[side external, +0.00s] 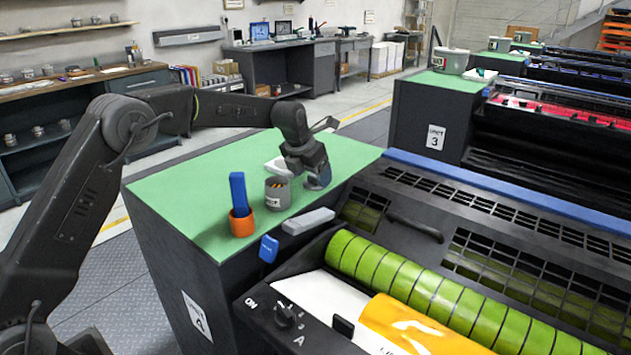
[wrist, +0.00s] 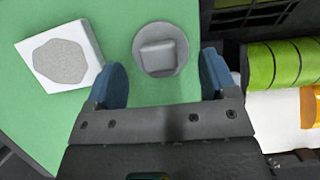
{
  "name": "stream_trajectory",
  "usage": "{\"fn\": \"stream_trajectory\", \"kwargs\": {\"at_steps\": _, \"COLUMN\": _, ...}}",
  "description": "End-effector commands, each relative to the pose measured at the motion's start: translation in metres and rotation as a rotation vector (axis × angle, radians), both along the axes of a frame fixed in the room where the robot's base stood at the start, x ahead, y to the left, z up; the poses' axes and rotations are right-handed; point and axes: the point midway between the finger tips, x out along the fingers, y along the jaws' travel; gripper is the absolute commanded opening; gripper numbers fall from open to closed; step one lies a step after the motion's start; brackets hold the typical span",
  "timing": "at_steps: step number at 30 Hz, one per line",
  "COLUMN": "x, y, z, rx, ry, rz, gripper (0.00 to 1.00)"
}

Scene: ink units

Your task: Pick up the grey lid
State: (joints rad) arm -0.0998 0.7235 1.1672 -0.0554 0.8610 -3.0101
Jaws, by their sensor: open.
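The grey lid (wrist: 160,68) shows in the wrist view as a round grey disc with a squarish raised knob, lying on the green top. My gripper (wrist: 164,76) is open, with one blue fingertip to the left of the lid and one to the right. The lid is between and slightly ahead of the fingertips in that view, and nothing is held. In the side view my gripper (side external: 316,181) points down low over the green top, and I cannot make out the lid there. Whether a fingertip touches the lid cannot be told.
A white block with a grey patch (wrist: 60,60) lies left of the lid.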

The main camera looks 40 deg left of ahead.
Motion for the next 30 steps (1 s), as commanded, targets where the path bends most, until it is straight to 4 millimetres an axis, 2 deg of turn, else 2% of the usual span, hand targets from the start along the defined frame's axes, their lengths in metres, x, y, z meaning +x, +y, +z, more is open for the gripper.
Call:
{"fn": "stream_trajectory", "kwargs": {"at_steps": 4, "x": 0.0046, "y": -0.0002, "z": -0.011, "rx": 0.0, "ry": -0.001, "rz": 0.0, "gripper": 0.79}}
{"fn": "stream_trajectory", "kwargs": {"at_steps": 11, "x": 0.0048, "y": -0.0001, "z": -0.0116, "rx": 0.0, "ry": -0.001, "rz": 0.0, "gripper": 0.79}}
{"fn": "stream_trajectory", "kwargs": {"at_steps": 24, "x": 0.0047, "y": 0.0001, "z": -0.0113, "rx": 0.0, "ry": -0.001, "rz": 0.0, "gripper": 0.36}}
{"fn": "stream_trajectory", "kwargs": {"at_steps": 30, "x": 0.0046, "y": 0.0001, "z": -0.0112, "rx": 0.0, "ry": -0.001, "rz": 0.0, "gripper": 0.34}}
